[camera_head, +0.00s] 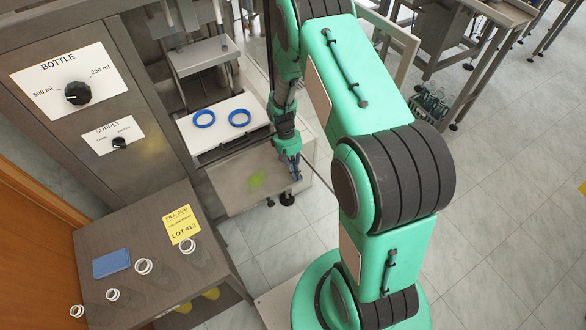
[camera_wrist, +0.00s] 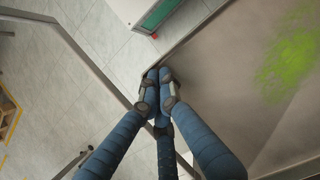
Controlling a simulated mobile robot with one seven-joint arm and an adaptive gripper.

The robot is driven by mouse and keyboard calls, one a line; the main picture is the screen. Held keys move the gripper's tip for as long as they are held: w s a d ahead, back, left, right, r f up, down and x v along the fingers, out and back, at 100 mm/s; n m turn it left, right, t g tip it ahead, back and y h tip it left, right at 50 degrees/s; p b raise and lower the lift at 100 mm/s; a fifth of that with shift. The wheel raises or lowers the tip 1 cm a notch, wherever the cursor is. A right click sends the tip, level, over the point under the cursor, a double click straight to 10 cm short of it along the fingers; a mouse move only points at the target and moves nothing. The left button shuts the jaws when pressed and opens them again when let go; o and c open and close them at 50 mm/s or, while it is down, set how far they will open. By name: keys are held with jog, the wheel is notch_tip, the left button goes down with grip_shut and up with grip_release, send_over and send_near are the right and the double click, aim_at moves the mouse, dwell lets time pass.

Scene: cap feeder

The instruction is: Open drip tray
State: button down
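The drip tray (camera_head: 228,192) is a flat grey-brown panel with a bright green stain. It juts out from the machine, below and in front of the white platform with the blue rings. In the wrist view the tray (camera_wrist: 232,70) fills the right side, with its rim running diagonally. My gripper (camera_head: 294,172) is at the tray's right edge. In the wrist view the blue fingers of my gripper (camera_wrist: 160,76) come together at the rim near a corner. I cannot see anything held between them, and whether they touch the rim is unclear.
Two blue rings (camera_head: 204,118) lie on the white platform (camera_head: 222,138) behind the tray. A brown table (camera_head: 150,285) at the front left carries several clear bottles and a blue block (camera_head: 111,263). Tiled floor is clear in front of the tray.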

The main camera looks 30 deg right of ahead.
jog(key=shift+w+f, duration=0.1)
jog(key=shift+w, duration=0.7)
jog(key=shift+w+b, duration=0.3)
jog(key=shift+w, duration=0.8)
jog(key=p+v, duration=0.2)
jog(key=v, duration=0.8)
jog(key=shift+w, duration=0.15)
